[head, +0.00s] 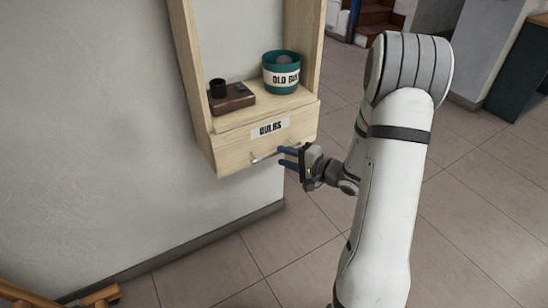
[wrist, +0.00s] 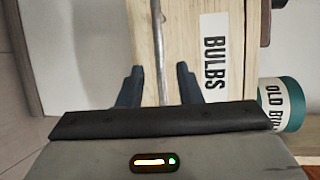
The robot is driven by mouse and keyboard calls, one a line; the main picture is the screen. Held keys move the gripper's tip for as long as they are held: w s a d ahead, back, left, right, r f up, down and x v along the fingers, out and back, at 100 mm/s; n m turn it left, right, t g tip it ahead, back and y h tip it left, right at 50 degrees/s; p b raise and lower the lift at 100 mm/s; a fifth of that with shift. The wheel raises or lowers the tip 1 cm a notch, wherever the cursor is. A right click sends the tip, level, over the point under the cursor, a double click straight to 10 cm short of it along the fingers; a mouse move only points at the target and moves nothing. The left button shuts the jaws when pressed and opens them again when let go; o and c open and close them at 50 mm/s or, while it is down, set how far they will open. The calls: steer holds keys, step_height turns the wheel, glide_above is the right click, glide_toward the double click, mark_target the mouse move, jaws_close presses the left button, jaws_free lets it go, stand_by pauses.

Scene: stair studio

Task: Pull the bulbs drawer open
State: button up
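The bulbs drawer (head: 236,146) is the pale wooden front at the bottom of a wall-mounted shelf unit, with a white "BULBS" label (head: 269,129). I see no gap along its top edge. A thin metal bar handle (head: 262,157) runs along the front below the label. My gripper (head: 286,157) is at the right part of the handle. In the wrist view the blue-grey fingers of my gripper (wrist: 158,82) stand apart, one on each side of the handle (wrist: 158,35), with room between them and the bar. The label also shows in the wrist view (wrist: 213,58).
On the shelf above stand a teal "OLD BULBS" pot (head: 281,76) and a brown box (head: 231,99) with a small black cup (head: 218,88). A wooden piece (head: 95,297) shows at bottom left.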

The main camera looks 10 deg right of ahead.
mark_target(276, 154)
steer(key=x, duration=0.4)
steer(key=shift+b, duration=0.4)
steer(key=shift+c, duration=0.5)
jaws_close()
